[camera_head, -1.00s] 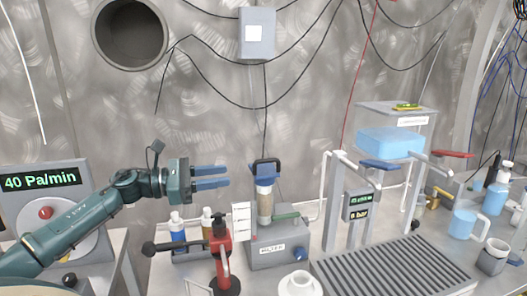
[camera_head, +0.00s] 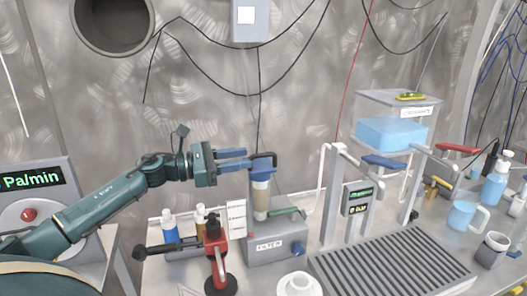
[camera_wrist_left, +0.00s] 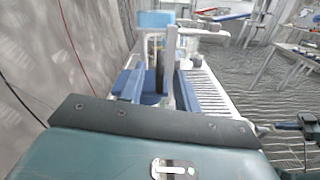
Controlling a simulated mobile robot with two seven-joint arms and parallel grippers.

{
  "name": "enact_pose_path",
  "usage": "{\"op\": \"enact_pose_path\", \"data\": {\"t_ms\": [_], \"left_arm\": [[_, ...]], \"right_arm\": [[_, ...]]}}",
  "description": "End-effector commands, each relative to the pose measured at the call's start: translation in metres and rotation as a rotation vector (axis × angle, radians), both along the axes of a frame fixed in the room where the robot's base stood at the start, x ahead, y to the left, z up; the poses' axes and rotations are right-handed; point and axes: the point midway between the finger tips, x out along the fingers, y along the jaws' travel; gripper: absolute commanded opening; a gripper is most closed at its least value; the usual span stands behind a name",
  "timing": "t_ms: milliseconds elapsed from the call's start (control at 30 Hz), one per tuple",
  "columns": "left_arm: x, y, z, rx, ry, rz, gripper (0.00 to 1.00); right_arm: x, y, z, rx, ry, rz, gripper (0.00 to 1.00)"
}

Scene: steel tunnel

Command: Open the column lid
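The column (camera_head: 260,198) is a clear tube with tan filling, upright on the grey FILTER box. Its blue column lid (camera_head: 261,164) has a black handle on top and looks seated on the tube. My left gripper (camera_head: 247,159) comes in level from the left, its blue fingers apart and their tips at the lid's left side. In the left wrist view the blue lid (camera_wrist_left: 150,98) shows between the open fingers; whether they touch it I cannot tell. A dark part at that view's right edge may be my right gripper (camera_wrist_left: 308,122); its fingers are unclear.
A red and black lever press (camera_head: 216,255), small bottles (camera_head: 170,228) and a white card (camera_head: 236,219) stand left of the filter box (camera_head: 278,245). A frame with a display (camera_head: 358,200) and a slotted grate (camera_head: 390,265) are to the right. A white dish (camera_head: 298,286) is in front.

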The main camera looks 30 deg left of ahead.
Motion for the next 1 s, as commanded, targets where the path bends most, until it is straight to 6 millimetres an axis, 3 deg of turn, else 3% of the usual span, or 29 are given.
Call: {"op": "enact_pose_path", "data": {"t_ms": [433, 833, 1000], "left_arm": [[0.045, -0.038, 0.003, -0.001, -0.001, 0.000, 0.32], [0.049, -0.043, 0.000, 0.001, -0.001, -0.001, 0.32], [0.049, -0.042, 0.000, 0.001, -0.001, -0.001, 0.19]], "right_arm": [[-0.003, -0.009, 0.003, -0.009, 0.047, -0.038, 0.00], [-0.001, -0.011, 0.002, -0.015, 0.047, -0.041, 0.00], [-0.001, -0.011, 0.002, -0.015, 0.047, -0.041, 0.00]]}}
